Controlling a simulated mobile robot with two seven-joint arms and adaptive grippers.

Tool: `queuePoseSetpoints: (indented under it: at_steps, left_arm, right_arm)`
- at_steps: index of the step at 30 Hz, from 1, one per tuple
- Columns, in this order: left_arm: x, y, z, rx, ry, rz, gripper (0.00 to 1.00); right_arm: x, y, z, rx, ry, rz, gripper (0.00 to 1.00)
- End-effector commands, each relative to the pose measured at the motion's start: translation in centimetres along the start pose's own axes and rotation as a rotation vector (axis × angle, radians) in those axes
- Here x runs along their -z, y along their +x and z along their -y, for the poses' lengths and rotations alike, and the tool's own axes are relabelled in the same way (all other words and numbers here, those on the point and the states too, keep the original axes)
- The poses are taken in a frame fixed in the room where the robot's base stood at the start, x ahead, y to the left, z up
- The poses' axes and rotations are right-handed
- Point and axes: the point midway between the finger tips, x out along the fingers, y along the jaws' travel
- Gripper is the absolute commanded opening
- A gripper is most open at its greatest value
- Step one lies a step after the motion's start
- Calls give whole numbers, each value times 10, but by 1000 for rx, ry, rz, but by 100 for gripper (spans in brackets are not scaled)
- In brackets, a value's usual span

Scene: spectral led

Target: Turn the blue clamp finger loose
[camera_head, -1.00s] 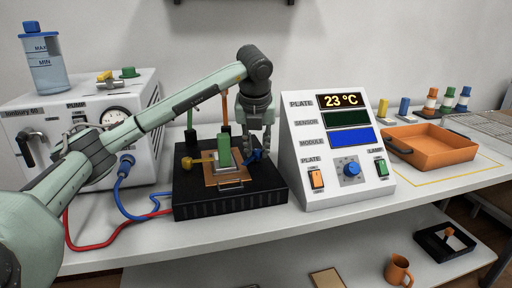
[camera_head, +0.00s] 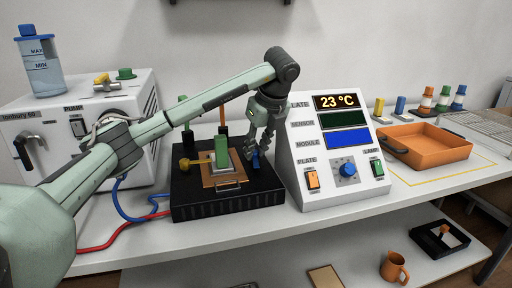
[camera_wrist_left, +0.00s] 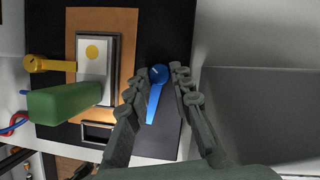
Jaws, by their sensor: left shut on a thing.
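The blue clamp finger (camera_head: 256,161) is at the right side of the black plate box (camera_head: 228,205). In the left wrist view the blue clamp finger (camera_wrist_left: 158,76) has a round head and a narrow tapering arm, pointing away from the white square module (camera_wrist_left: 92,58). My left gripper (camera_head: 256,151) reaches down from above, tilted. In the left wrist view its two fingers (camera_wrist_left: 155,82) lie on either side of the blue finger, shut on it. My right gripper is not in view.
The white control panel (camera_head: 335,190) stands close to the right of my gripper. Blue and red hoses run at the left.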

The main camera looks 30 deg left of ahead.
Motion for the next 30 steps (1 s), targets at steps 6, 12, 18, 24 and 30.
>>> queuePoseSetpoints:
  at_steps: [6, 12, 18, 24, 30]
  left_arm:
    - [-1, -1, 0, -2, -12, 2, 0]
    - [-1, -1, 0, -2, -12, 2, 0]
    - [-1, 0, 0, -3, -10, 1, 43]
    - [0, 0, 0, -4, -9, 0, 43]
    - [-1, -7, 1, 0, -9, 1, 43]
  right_arm:
    - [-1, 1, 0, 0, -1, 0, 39]
    - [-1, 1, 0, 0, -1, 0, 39]
    - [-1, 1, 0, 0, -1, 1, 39]
    - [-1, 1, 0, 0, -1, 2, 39]
    - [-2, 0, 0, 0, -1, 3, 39]
